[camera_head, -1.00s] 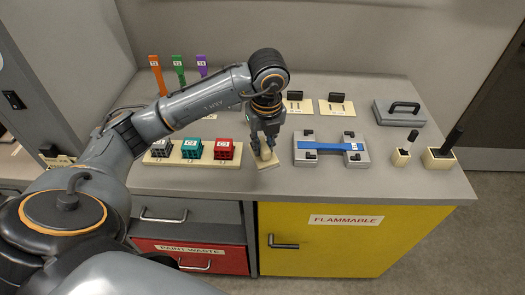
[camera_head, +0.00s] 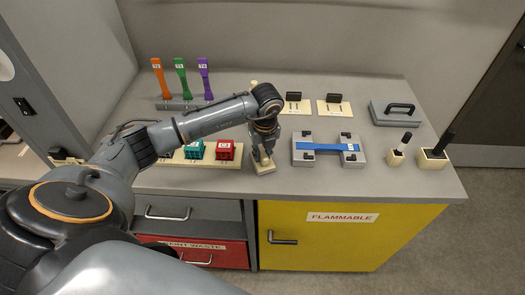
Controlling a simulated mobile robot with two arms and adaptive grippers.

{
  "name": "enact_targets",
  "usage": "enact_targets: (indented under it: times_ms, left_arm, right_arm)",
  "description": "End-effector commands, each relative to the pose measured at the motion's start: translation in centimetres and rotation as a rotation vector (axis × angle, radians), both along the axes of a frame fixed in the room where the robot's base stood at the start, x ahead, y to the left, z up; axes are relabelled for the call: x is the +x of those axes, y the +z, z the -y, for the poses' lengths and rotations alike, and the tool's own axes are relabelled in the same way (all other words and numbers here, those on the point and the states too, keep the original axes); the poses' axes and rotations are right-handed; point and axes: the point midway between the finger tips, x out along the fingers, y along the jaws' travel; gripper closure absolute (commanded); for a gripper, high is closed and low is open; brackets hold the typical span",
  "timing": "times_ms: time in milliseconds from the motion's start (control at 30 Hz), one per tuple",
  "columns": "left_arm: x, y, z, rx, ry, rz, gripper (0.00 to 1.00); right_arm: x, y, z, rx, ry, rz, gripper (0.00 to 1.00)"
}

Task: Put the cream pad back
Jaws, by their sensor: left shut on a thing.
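My left gripper (camera_head: 264,158) is over the front middle of the bench, pointing down, with its fingers shut on a small cream piece, probably the cream pad. The fingers cover most of that piece. A small cream base (camera_head: 263,169) shows directly below the fingertips, close to the bench's front edge. I cannot tell whether the held piece is touching this base or is part of it. My right gripper is not in view.
Left of the gripper, a cream rack holds teal (camera_head: 194,149) and red (camera_head: 225,149) lattice blocks. To the right is a grey fixture (camera_head: 302,158) with a blue bar (camera_head: 329,147). Two cream plates with black blocks (camera_head: 294,103) (camera_head: 334,104) stand behind. Cream holders (camera_head: 432,160) are at far right.

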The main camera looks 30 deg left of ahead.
Motion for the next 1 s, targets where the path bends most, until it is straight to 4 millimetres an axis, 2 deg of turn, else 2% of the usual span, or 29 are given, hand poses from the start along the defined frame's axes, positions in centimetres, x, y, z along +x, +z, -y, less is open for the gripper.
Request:
enact_targets:
  times_ms: [133,167,267,667,767,1000]
  left_arm:
    - [0.0,-0.4,0.0,0.0,0.0,0.0,1.0]
    - [0.0,-0.3,0.0,-0.001,0.0,0.001,0.76]
    - [0.0,-0.3,0.0,0.0,0.0,0.0,0.58]
    - [0.0,0.3,0.0,-0.001,0.0,0.002,0.58]
    - [0.1,1.6,0.2,-0.001,-0.002,0.005,0.58]
    - [-0.3,6.7,0.7,-0.001,-0.002,0.008,0.58]
  right_arm:
    - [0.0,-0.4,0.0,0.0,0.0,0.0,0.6]
    - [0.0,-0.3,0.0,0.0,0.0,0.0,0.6]
    - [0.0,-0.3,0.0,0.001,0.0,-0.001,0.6]
    - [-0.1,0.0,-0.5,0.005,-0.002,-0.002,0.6]
    - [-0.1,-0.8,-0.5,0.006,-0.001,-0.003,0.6]
    - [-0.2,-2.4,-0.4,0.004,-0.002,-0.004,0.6]
